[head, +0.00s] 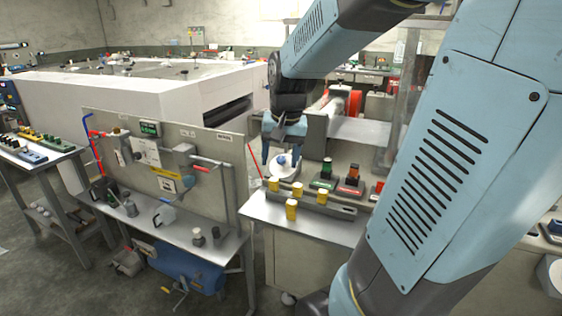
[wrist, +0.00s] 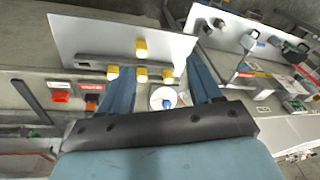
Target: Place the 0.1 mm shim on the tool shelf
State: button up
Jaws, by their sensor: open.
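My gripper (head: 281,160) hangs fingers-down over the back of the bench at centre right, its two blue fingers apart. In the wrist view my gripper (wrist: 161,64) is also open, and I see nothing held in it. A white round piece with a blue knob (head: 283,163) shows between and behind the fingers; it also shows in the wrist view (wrist: 163,98). I cannot tell whether it touches them. I cannot pick out the 0.1 mm shim or be sure which surface is the tool shelf.
Several yellow cylinders stand on the bench, one at its front (head: 291,210) apart from a dark rail (head: 343,210). Green- and red-topped boxes (head: 350,186) stand to the right. A second bench with an upright panel (head: 216,153) is at left. Bare benchtop lies around the front cylinder.

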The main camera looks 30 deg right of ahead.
jog(key=s+a+r+n+t, duration=0.1)
jog(key=s+a+r+n, duration=0.1)
jog(key=s, duration=0.4)
jog(key=s+a+r+n+t, duration=0.2)
jog(key=s+a+r+n, duration=0.1)
jog(key=s, duration=0.3)
jog(key=shift+a+r+n, duration=0.3)
jog(key=shift+a, duration=0.25)
